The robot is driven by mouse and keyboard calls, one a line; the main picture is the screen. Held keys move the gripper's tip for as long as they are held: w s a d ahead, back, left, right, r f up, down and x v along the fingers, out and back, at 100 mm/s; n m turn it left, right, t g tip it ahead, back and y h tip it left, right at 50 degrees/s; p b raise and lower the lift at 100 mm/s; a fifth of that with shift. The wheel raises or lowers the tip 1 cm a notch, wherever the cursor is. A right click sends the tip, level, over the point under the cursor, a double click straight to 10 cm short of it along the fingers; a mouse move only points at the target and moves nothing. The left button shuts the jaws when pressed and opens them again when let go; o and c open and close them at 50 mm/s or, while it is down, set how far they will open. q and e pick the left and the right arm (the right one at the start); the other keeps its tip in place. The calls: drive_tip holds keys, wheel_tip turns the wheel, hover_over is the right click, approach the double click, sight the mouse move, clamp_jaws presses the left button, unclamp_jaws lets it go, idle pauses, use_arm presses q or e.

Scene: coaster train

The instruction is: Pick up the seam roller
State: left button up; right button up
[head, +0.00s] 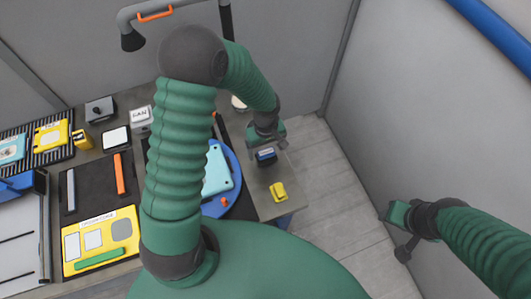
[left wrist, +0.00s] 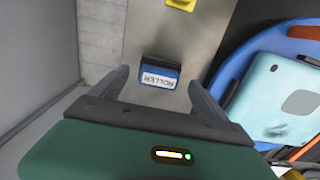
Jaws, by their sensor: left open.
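A small dark block with a blue-edged white label reading "ROLLER" (left wrist: 158,77) sits on the grey-brown bench end. It also shows as a dark blue block (head: 266,155) in the head view. I cannot tell whether it is the seam roller itself or its holder. My left gripper (left wrist: 160,84) is open, with one finger on each side of the block in the wrist view. In the head view the left gripper (head: 267,141) is right over or behind the block, and contact is unclear. My right gripper (head: 398,225) hangs apart, near the right wall.
A yellow block (head: 278,191) sits near the labelled block. A blue round tray (head: 231,160) with a light-blue case (head: 217,172) lies to the left. A yellow board (head: 98,240), an orange bar (head: 119,174) and boxes crowd the bench's left. Floor (head: 345,200) is clear rightward.

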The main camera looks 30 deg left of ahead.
sight(266, 151)
use_arm(q)
drive_tip(key=f, duration=0.4)
drive_tip(key=shift+w+f+p, duration=0.25)
drive_tip(key=shift+p, duration=0.1)
drive_tip(key=shift+s+d+r, duration=0.1)
drive_tip(key=shift+s+r, duration=0.05)
drive_tip(key=c, duration=1.7)
drive_tip(key=shift+r, duration=0.1)
drive_tip(key=shift+c, duration=0.2)
drive_tip(key=shift+r, duration=0.3)
drive_tip(key=r, duration=0.4)
drive_tip(key=r+b, duration=0.1)
drive_tip(key=r, duration=0.3)
drive_tip(key=shift+a+r, duration=0.2)
drive_tip(key=shift+r, duration=0.05)
drive_tip(key=shift+d+r, duration=0.15)
drive_tip(key=shift+r, duration=0.25)
